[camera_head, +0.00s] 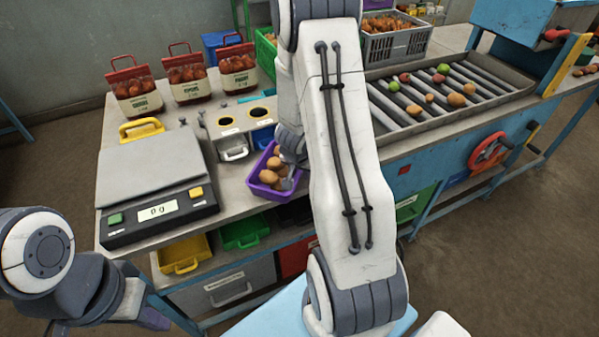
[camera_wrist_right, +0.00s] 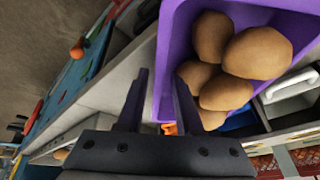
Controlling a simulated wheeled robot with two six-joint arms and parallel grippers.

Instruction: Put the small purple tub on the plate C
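The small purple tub (camera_head: 265,187) holds several brown potatoes and stands at the bench's front edge, right of the scale. It fills the upper right of the right wrist view (camera_wrist_right: 172,50). My right gripper (camera_wrist_right: 160,98) is open, with one finger on each side of the tub's near wall. I cannot tell whether the fingers touch it. My right arm hides part of the tub in the head view. A grey scale with a flat top plate (camera_head: 150,165) stands at left; its display reads 0 g. I can read no letter C. My left arm shows at lower left, its fingertips unseen.
A holder with two round openings (camera_head: 240,118) stands behind the tub. Three bags of produce (camera_head: 187,78) line the back of the bench. Yellow (camera_head: 184,252) and green (camera_head: 244,232) bins sit below the front edge. A roller conveyor (camera_head: 440,95) is at right.

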